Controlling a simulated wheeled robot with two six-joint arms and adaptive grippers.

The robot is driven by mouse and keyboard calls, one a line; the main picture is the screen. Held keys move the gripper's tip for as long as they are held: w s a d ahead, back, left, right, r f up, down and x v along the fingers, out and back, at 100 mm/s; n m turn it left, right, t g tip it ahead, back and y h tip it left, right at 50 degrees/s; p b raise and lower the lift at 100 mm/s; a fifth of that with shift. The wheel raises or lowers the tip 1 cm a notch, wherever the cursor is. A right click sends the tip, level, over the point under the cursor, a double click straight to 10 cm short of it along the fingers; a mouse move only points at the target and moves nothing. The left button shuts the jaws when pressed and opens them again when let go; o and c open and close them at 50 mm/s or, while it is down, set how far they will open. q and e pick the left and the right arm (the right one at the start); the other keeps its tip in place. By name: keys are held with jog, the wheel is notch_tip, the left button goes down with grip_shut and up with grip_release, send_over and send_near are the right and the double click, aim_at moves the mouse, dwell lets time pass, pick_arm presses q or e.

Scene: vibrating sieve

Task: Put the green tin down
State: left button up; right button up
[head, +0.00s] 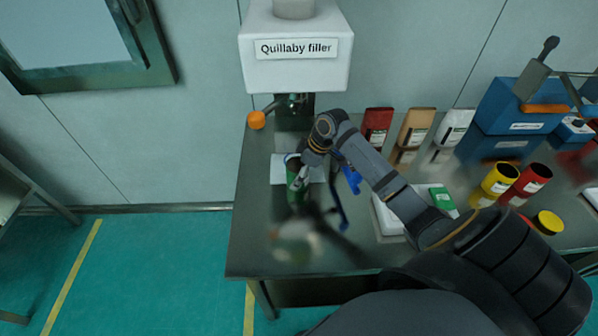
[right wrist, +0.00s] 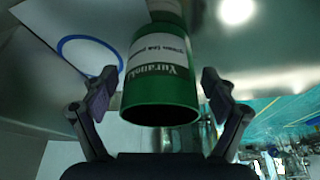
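The green tin (head: 295,172) is upright, with its dark opening up, by the white sheet (head: 277,172) under the filler. In the right wrist view the tin (right wrist: 160,88) is between my right gripper's (right wrist: 157,85) two fingers, with a narrow gap on each side. That gripper is open around the tin. In the head view my right gripper (head: 302,180) is at the tin's right side. A blue ring (right wrist: 88,58) on the sheet shows left of the tin. I cannot tell whether the tin's base touches the surface. My left gripper is not in view.
The Quillaby filler (head: 296,60) hangs above the back of the table. An orange knob (head: 256,120) is at its left. Red (head: 377,125), tan and white packets stand at the back. Yellow (head: 499,178) and red (head: 526,182) tins stand right. The table's front left is clear.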

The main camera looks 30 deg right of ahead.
jog(key=shift+r, duration=0.1)
jog(key=v, duration=1.2)
jog(key=shift+a, duration=0.15)
